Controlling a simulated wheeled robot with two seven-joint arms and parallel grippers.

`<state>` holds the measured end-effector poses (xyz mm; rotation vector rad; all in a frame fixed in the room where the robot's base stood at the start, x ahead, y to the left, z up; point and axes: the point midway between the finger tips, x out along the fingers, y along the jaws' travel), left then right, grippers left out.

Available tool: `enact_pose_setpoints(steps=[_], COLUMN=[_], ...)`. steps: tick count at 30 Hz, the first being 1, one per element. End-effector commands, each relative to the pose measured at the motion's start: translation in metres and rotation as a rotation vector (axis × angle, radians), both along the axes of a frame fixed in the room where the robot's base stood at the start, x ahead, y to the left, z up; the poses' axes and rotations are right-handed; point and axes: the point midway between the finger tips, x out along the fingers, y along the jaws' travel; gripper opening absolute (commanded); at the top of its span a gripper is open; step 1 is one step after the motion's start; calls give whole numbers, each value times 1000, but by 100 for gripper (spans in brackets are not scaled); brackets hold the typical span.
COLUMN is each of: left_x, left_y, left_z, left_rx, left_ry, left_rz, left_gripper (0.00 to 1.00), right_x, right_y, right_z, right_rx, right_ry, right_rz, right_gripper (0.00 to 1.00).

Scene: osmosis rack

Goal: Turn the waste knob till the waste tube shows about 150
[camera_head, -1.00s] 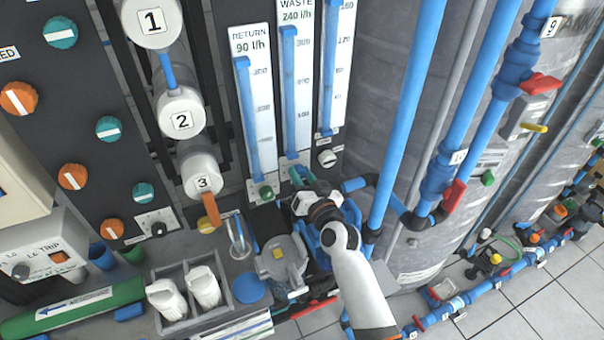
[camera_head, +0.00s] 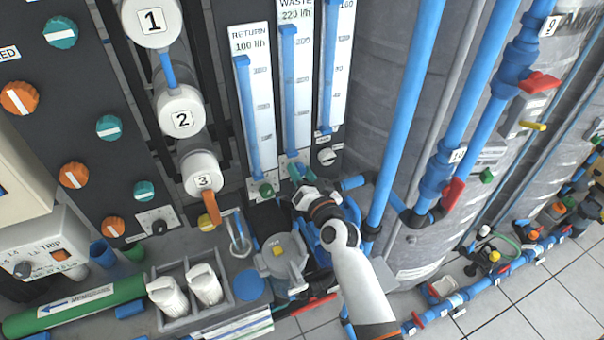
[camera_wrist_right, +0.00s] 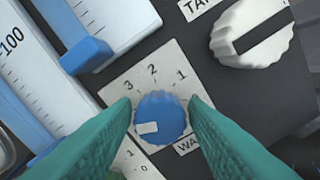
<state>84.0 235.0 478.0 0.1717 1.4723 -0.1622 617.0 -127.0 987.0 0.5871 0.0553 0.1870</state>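The waste tube (camera_head: 302,95) is the middle gauge on the dark panel, and its label (camera_head: 296,14) reads 220 l/h. The waste knob (camera_wrist_right: 160,115) is blue with a white mark, low in the right wrist view, on a plate numbered 1, 2, 3. The mark points to the lower left. My right gripper (camera_head: 298,171) is at the foot of the waste tube and hides the knob in the head view. My left gripper is out of view.
The return tube (camera_head: 263,110) stands left and reads 100 l/h, with a green knob (camera_head: 265,190) below. A third tube (camera_head: 338,70) stands right, above a white knob (camera_head: 327,157). Blue pipes (camera_head: 400,125) rise right of my arm. A grey tray (camera_head: 190,318) holds white bottles.

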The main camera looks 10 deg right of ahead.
Motion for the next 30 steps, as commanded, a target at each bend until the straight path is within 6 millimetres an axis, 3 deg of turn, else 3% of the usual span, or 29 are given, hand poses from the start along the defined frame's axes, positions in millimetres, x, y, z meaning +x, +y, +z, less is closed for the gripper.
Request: enact_pose_setpoints(steps=[2,14,24,30], left_x=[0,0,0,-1], left_y=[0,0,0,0], left_z=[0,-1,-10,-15], left_rx=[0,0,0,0], left_ry=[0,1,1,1], left_rz=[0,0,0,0], left_gripper=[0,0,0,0], right_x=[0,-10,-77,-107], right_y=[0,-2,-15,-21], right_z=[0,-2,-4,-2], right_rx=[0,-1,-3,-1], right_ry=[0,2,3,1], right_rz=[0,0,0,1], right_gripper=[52,52,52,52])
